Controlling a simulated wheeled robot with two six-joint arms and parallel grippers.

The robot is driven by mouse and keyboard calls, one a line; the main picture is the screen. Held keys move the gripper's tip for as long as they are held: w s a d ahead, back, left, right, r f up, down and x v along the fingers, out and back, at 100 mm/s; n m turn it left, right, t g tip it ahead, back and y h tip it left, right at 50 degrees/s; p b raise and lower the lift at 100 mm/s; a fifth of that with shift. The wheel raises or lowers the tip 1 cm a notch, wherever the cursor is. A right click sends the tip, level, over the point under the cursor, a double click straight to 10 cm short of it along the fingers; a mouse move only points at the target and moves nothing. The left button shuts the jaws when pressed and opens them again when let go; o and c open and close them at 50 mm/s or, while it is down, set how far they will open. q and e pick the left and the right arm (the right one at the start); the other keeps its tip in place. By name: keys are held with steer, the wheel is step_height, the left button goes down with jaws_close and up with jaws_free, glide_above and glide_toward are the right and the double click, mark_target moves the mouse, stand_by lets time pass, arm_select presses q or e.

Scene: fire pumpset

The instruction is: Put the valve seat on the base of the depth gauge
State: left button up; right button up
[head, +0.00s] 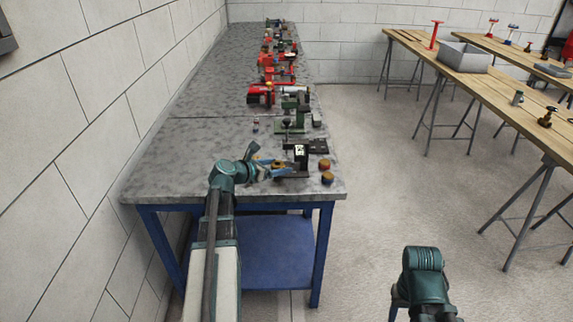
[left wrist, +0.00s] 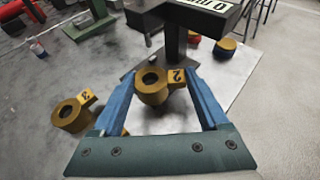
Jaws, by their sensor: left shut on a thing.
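My left gripper (left wrist: 160,77) has its blue fingers shut on a brass ring-shaped valve seat (left wrist: 150,90) with a yellow tag marked 2. The depth gauge has a dark column (left wrist: 175,40) and a head with a display, and its dark base (left wrist: 131,78) lies just beyond the seat. I cannot tell whether the seat touches the base. In the head view, my left gripper (head: 272,167) is beside the gauge (head: 301,153) at the bench's near end. Another brass seat (left wrist: 70,115), tagged 3, lies to the left. My right arm is low at right; its fingers do not show clearly.
Two round brass-coloured pieces, one with red (head: 324,164) and one with blue (head: 327,177), stand right of the gauge near the bench edge. A green device (head: 290,122) and several red pumps stand farther along the grey bench (head: 200,130). Wooden tables stand at right.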

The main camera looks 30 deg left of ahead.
mark_target(282, 165)
arm_select(q)
steer(key=shift+w+d, duration=0.2)
steer(key=shift+w, duration=0.65)
steer(key=shift+w+d, duration=0.15)
steer(key=shift+w, duration=0.65)
steer(key=shift+w+d, duration=0.2)
steer(key=shift+w, duration=0.65)
steer(key=shift+s+f+b, duration=0.25)
steer(key=shift+f+b, duration=0.5)
steer(key=shift+f, duration=0.15)
steer(key=o, duration=1.6)
